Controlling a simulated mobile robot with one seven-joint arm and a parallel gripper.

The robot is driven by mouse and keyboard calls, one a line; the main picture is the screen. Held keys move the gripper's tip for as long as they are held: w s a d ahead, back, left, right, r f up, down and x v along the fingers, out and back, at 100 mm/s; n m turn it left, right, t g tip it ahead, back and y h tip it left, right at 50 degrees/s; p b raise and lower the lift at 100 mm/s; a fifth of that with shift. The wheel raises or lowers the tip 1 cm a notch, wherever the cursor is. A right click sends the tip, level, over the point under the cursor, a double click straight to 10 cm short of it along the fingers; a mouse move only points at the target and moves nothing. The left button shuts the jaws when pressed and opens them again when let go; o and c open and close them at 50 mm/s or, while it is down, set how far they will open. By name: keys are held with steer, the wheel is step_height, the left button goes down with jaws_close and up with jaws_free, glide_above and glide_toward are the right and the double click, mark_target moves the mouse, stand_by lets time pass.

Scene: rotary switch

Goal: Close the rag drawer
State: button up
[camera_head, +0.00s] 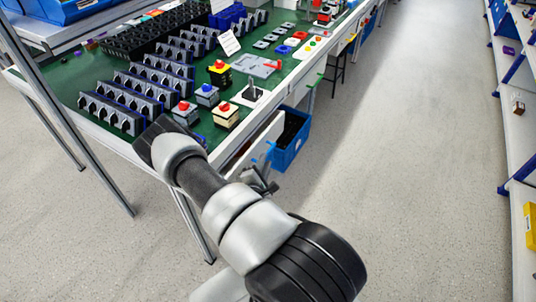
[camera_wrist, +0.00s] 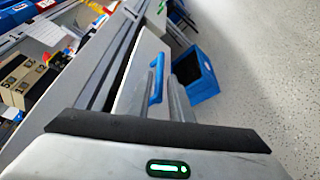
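A white drawer (camera_head: 262,139) with a blue handle (camera_head: 269,154) stands pulled out from under the green-topped workbench. In the wrist view its white front (camera_wrist: 134,74) and blue handle (camera_wrist: 156,84) show near the middle. No label marks it as the rag drawer. My gripper (camera_head: 265,185) is just outside the drawer front, close to the handle. In the wrist view, the grey fingers of my gripper (camera_wrist: 163,82) are beside the handle. Whether they touch it or how far apart they are is unclear. My arm hides part of the drawer in the head view.
A blue bin (camera_head: 291,138) stands on the floor beyond the drawer. The workbench (camera_head: 70,85) carries rows of switches and push-button boxes (camera_head: 207,95). Another drawer farther along has a green handle (camera_head: 320,78). The grey floor to the right is clear, up to shelving (camera_head: 515,130).

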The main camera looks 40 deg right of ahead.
mark_target(268, 151)
steer(key=b+x, duration=0.1)
steer(key=x, duration=0.6)
steer(key=shift+a, duration=0.1)
jaws_close()
